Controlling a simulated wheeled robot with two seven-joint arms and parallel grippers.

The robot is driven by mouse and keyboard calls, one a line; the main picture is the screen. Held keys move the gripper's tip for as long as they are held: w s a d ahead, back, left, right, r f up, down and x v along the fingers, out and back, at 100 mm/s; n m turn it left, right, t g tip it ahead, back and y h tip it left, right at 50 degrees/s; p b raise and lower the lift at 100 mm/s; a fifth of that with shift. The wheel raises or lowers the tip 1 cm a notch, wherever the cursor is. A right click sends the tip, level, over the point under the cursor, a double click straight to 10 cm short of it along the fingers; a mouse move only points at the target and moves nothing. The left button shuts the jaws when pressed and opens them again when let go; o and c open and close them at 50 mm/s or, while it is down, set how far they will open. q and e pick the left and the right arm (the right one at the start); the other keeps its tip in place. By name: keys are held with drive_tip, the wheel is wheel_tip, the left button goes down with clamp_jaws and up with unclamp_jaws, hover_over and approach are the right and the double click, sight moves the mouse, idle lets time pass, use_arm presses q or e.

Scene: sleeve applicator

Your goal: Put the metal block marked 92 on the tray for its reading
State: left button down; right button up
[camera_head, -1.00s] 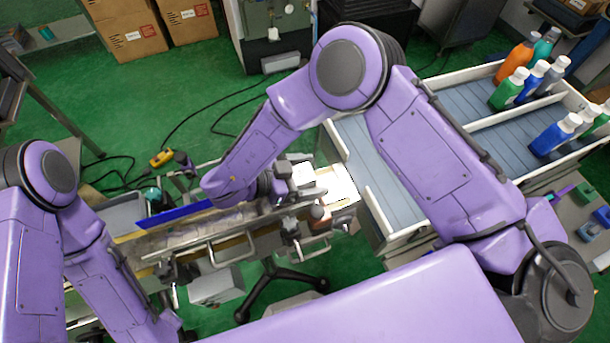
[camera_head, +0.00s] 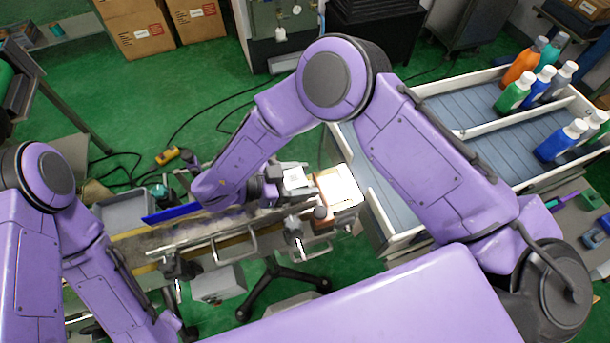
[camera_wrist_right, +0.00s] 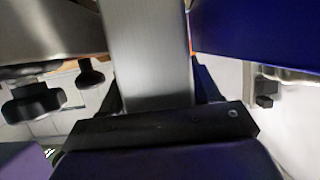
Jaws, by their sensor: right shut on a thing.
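My right gripper (camera_head: 272,188) is over the long bench-like machine. It is shut on a grey metal block (camera_head: 293,180), whose smooth face fills the space between the dark fingers in the right wrist view (camera_wrist_right: 148,55). No number 92 is readable on it. A bright white-topped unit (camera_head: 341,187) stands just right of the block at the machine's end. I cannot tell whether it is the tray, or whether the block touches anything below. My left arm (camera_head: 95,265) is low at the left, and its gripper does not show.
A blue panel (camera_head: 178,213) lies along the machine, close beside the block in the wrist view (camera_wrist_right: 255,28). Black knobs (camera_wrist_right: 35,102) are on the other side. Pale shelves with several bottles (camera_head: 555,140) stand at the right. Cables (camera_head: 195,122) lie on the green floor.

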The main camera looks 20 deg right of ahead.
drive_tip(key=shift+s+a+f, duration=0.1)
drive_tip(key=shift+a, duration=0.15)
drive_tip(key=o, duration=1.4)
drive_tip(key=shift+c, duration=0.2)
drive_tip(key=shift+o, duration=0.6)
drive_tip(key=shift+s, duration=0.1)
drive_tip(key=shift+a, duration=0.1)
